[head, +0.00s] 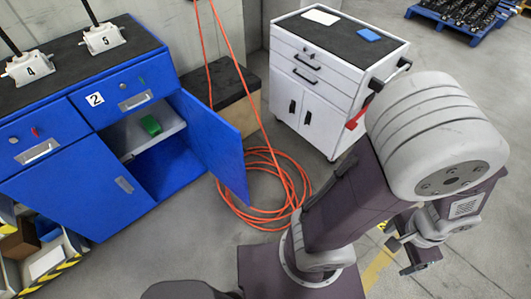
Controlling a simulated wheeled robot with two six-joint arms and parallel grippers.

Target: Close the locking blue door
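The blue door (212,142) hangs open on the right side of the blue cabinet (75,195), swung out towards the right. The compartment behind it is exposed, with a grey shelf (160,135) and a green object (151,125) on it. A shut blue door with a grey handle (124,185) is to the left of the opening. My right gripper (407,256) is at the lower right, far from the blue door; its dark fingers look spread apart and empty. My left gripper is outside the view.
A white tool cabinet (317,85) stands behind to the right. A coiled orange hose (262,219) lies on the floor beside the open door. Drawer 2 (125,95) above the opening is shut. Bins (45,255) are at lower left.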

